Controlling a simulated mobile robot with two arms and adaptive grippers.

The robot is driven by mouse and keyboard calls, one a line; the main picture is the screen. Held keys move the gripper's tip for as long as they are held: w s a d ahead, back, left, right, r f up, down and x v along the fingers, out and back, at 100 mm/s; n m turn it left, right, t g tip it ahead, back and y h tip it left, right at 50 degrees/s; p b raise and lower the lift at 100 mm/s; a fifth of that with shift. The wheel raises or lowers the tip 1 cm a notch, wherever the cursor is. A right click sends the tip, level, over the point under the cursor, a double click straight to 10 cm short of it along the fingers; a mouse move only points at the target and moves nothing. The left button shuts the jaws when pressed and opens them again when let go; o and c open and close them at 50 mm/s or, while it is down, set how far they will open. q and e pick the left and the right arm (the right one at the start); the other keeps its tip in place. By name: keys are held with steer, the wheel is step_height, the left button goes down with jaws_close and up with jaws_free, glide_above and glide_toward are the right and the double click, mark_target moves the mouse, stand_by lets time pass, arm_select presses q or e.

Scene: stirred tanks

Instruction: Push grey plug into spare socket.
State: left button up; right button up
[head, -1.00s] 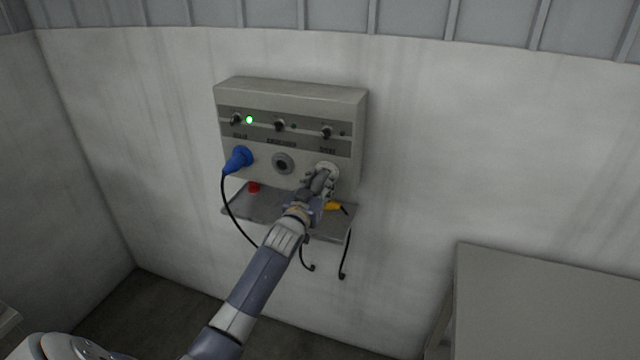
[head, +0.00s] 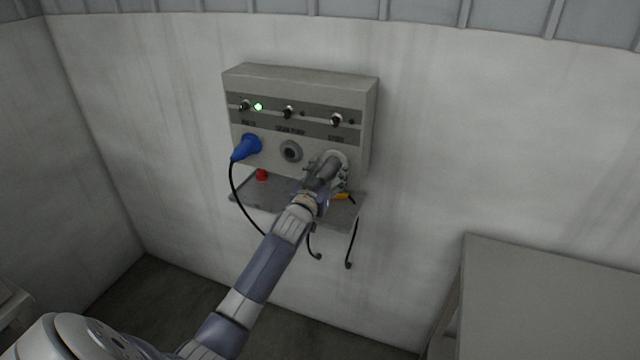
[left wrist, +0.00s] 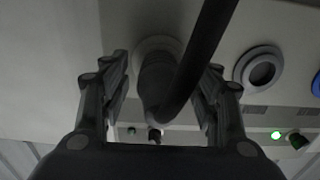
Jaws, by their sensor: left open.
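The grey plug (left wrist: 157,82) is at the right-hand socket (head: 339,157) of the wall box, its front end meeting the pale socket ring (left wrist: 158,45) in the left wrist view. How deep it sits I cannot tell. Its black cable (left wrist: 200,60) bends away from its rear. My left gripper (head: 328,170) is open, with one finger on each side of the plug and gaps visible between. In the head view the gripper and wrist hide much of the plug and socket. My right gripper is not in view.
A blue plug (head: 246,147) fills the left socket; the middle socket (head: 290,151) is empty. A green lamp (head: 258,107) is lit. A shelf (head: 270,195) below holds a red item (head: 261,175) and a yellow one (head: 341,196). A grey cabinet (head: 550,300) stands at right.

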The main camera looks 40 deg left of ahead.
arm_select(q)
steer(key=v, duration=1.1)
steer(key=shift+s, duration=0.1)
